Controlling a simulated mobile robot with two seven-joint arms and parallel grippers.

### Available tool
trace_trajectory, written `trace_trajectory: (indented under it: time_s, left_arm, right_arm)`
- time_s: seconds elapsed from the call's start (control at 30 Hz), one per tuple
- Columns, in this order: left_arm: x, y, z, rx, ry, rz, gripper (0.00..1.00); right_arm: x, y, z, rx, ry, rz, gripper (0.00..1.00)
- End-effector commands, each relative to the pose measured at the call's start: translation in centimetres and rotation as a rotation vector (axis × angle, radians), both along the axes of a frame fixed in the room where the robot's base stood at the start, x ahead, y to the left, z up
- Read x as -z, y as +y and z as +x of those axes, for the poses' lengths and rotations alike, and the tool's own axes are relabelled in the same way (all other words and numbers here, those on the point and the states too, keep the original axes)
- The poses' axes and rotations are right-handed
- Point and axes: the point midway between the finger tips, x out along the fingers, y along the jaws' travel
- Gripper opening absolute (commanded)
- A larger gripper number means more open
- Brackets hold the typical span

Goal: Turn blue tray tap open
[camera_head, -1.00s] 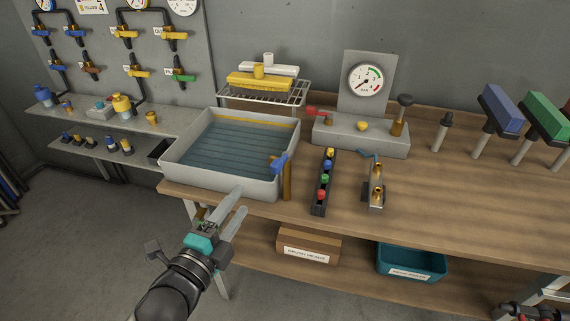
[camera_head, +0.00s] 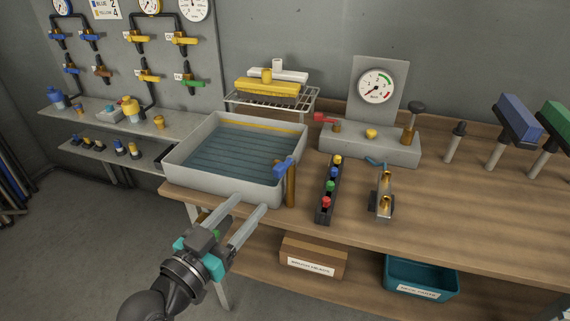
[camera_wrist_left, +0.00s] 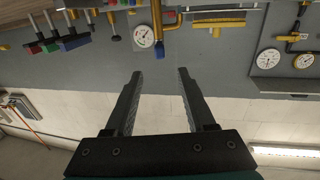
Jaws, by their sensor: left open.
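The blue tap handle (camera_head: 283,166) sits on top of an upright brass post (camera_head: 291,188) at the right front corner of the grey tray (camera_head: 183,172). The tray holds dark water. The handle points up to the right. My left gripper (camera_head: 250,203) is open and empty, with its fingers in front of the tray's front wall, left of the post and apart from it. In the left wrist view, which is upside down, the blue handle (camera_wrist_left: 160,52) shows between and beyond the spread fingertips (camera_wrist_left: 160,73). My right gripper is not in view.
Right of the post stand a dark rack of coloured knobs (camera_head: 326,205) and a brass fitting (camera_head: 384,200). A gauge block (camera_head: 365,146) and a wire rack (camera_head: 280,102) stand behind. A cardboard box (camera_head: 313,256) and teal bin (camera_head: 421,278) are below. The right tabletop is mostly free.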

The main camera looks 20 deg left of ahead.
Motion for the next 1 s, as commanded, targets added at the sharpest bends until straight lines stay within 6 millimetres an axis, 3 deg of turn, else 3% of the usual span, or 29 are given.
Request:
trace_trajectory:
  time_s: [1.0]
  left_arm:
    - [0.0, -3.2, 13.1, -0.001, -0.001, 0.002, 0.55]
  right_arm:
    - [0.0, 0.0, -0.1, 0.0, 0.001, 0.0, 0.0]
